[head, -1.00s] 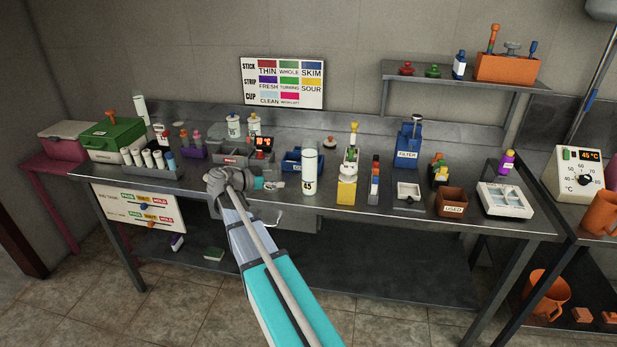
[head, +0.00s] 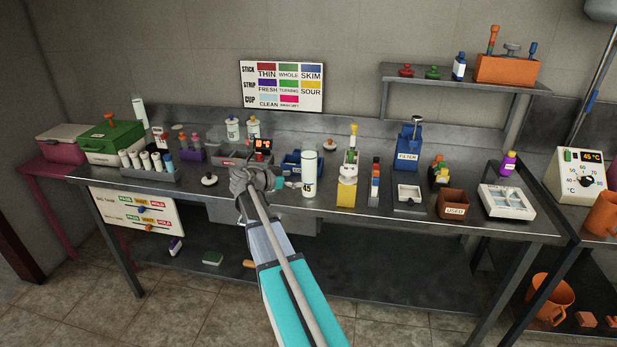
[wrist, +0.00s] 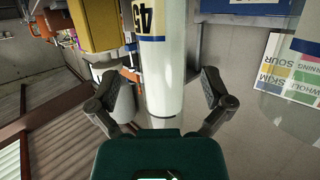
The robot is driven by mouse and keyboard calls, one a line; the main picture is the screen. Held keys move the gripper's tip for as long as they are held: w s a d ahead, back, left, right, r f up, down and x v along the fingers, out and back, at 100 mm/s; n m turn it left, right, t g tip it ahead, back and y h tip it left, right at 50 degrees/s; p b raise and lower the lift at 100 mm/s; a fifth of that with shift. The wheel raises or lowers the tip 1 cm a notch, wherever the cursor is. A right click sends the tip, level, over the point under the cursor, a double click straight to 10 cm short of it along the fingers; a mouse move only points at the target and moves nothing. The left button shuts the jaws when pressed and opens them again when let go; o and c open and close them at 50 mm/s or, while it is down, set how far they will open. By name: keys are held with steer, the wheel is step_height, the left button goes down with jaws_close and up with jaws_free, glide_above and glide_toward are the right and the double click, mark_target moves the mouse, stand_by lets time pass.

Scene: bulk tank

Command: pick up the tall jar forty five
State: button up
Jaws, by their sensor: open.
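The tall jar forty five (head: 309,168) is a white cylinder with a "45" label low on its side. It stands upright near the front edge of the steel bench. In the wrist view the jar (wrist: 168,70) lies in line with the space between my two fingers. My gripper (head: 290,184) is just left of the jar, low beside it. In the wrist view my gripper (wrist: 160,76) is open, a finger on each side of the jar's outline, holding nothing. I cannot tell how deep the jar sits between the fingers.
A blue bin (head: 291,162) is close behind-left of the jar. A yellow-fronted stand (head: 346,194) is to its right. A grey divided tray (head: 229,160) and a round lid with a dark knob (head: 209,179) are left. The bench front right of the jar is narrow.

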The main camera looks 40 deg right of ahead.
mark_target(302, 150)
steer(key=shift+d+f, duration=0.1)
steer(key=shift+d, duration=0.4)
steer(key=shift+d, duration=0.15)
steer(key=shift+r+b+x, duration=0.15)
steer(key=shift+b+x, duration=0.1)
steer(key=shift+x, duration=1)
steer(key=shift+r+b+x, duration=0.1)
steer(key=shift+b+x, duration=0.15)
steer(key=shift+x, duration=1)
steer(key=c, duration=1.2)
steer(key=shift+o, duration=0.2)
steer(key=shift+r+p, duration=0.55)
steer(key=shift+r+p, duration=4.15)
steer(key=shift+r+p, duration=0.3)
